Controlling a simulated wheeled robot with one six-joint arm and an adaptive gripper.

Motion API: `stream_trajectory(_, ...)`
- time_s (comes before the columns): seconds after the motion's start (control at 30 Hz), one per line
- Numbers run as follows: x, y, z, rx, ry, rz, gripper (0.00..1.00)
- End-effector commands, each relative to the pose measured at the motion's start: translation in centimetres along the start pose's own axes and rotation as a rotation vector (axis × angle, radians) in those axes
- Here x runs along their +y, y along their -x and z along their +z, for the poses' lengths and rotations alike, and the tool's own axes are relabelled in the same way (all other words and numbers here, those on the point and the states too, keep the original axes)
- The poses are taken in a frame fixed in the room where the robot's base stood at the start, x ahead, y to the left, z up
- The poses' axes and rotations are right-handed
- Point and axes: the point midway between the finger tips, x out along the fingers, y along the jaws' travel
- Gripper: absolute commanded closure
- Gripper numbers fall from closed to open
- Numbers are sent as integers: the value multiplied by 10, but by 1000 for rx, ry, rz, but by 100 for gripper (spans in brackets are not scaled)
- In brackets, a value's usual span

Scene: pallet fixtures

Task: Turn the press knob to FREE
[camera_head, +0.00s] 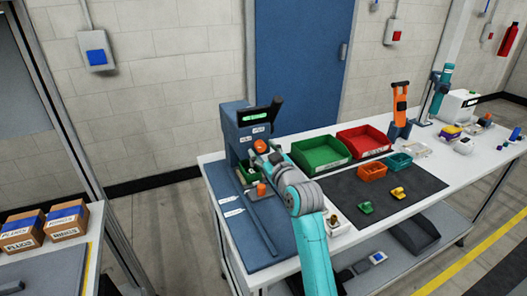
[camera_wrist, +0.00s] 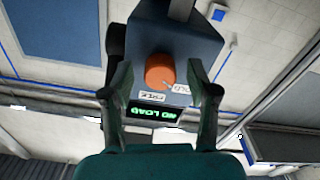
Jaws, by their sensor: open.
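The blue press (camera_head: 228,128) stands at the left end of the white table. Its round orange press knob (camera_wrist: 160,71) shows in the wrist view, and in the head view (camera_head: 260,146) beside my gripper. The FREE label (camera_wrist: 152,96) and a second tilted label (camera_wrist: 181,88), seemingly HOLD, sit beside the knob, upside down. A small white mark at the knob's edge lies nearer the second label. The green display (camera_wrist: 154,113) reads NO LOAD. My gripper (camera_wrist: 160,68) is open, its fingers on either side of the knob with visible gaps; depth to the knob is unclear.
A dark lever (camera_head: 273,112) stands on top of the press. A green bin (camera_head: 318,152) and a red bin (camera_head: 362,141) stand to the right. Another orange part (camera_head: 261,189) sits low in front of the press. A dark mat (camera_head: 385,205) holds small parts.

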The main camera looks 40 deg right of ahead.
Motion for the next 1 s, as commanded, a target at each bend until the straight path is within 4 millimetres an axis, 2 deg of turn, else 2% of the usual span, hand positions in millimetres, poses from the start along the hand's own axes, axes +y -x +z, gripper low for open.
stream_trajectory(0.27,0,-1,0,0,0,0,41)
stream_trajectory(0.37,0,-1,0,0,0,0,63)
stream_trajectory(0.5,0,-1,0,-1,0,0,98)
stream_trajectory(0.77,0,-1,0,-1,-13,0,100)
stream_trajectory(1.0,-1,-1,0,-1,-106,0,100)
